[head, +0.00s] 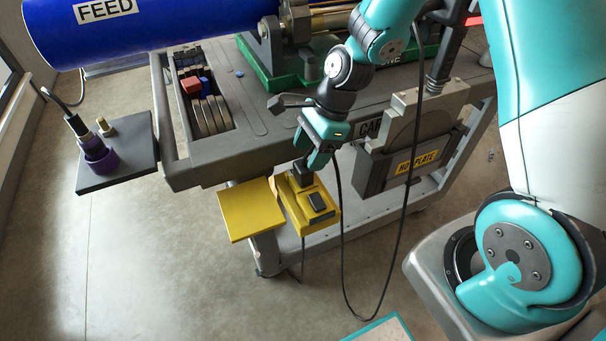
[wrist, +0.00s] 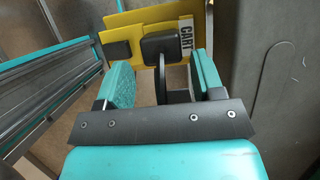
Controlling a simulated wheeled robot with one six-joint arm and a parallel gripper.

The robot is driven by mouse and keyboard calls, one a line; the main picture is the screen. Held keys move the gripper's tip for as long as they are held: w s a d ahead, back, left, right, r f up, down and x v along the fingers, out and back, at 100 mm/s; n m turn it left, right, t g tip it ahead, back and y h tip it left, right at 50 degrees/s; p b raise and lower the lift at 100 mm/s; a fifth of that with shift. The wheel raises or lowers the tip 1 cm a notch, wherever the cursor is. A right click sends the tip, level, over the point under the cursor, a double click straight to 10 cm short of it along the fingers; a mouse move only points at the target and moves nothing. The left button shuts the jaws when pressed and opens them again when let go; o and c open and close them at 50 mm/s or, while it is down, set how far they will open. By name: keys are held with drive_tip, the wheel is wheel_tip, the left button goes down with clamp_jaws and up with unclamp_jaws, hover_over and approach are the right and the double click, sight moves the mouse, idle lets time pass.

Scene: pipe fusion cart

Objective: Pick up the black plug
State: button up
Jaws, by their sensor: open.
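A black plug (head: 301,174) stands upright on a yellow box (head: 329,223) low at the cart's near side. In the wrist view the black plug (wrist: 166,46) shows as a dark square head in front of the yellow box (wrist: 135,30). My gripper (head: 307,155) is just above the plug and points down. In the wrist view my gripper (wrist: 163,64) is open, with one teal finger on each side of the plug's line and gaps between. I cannot tell how far down the fingers reach. A black switch (head: 318,202) sits on the box beside the plug.
A yellow plate (head: 249,208) juts out left of the box. A hot plate (head: 417,165) in its holder stands close at the right. A black cable (head: 343,250) hangs down beside the box. A dark shelf (head: 130,150) with a purple holder (head: 100,157) is at far left.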

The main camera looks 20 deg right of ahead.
sight(304, 165)
drive_tip(key=x, duration=0.6)
drive_tip(key=shift+f, duration=0.3)
drive_tip(key=shift+c, duration=0.4)
drive_tip(key=c, duration=0.6)
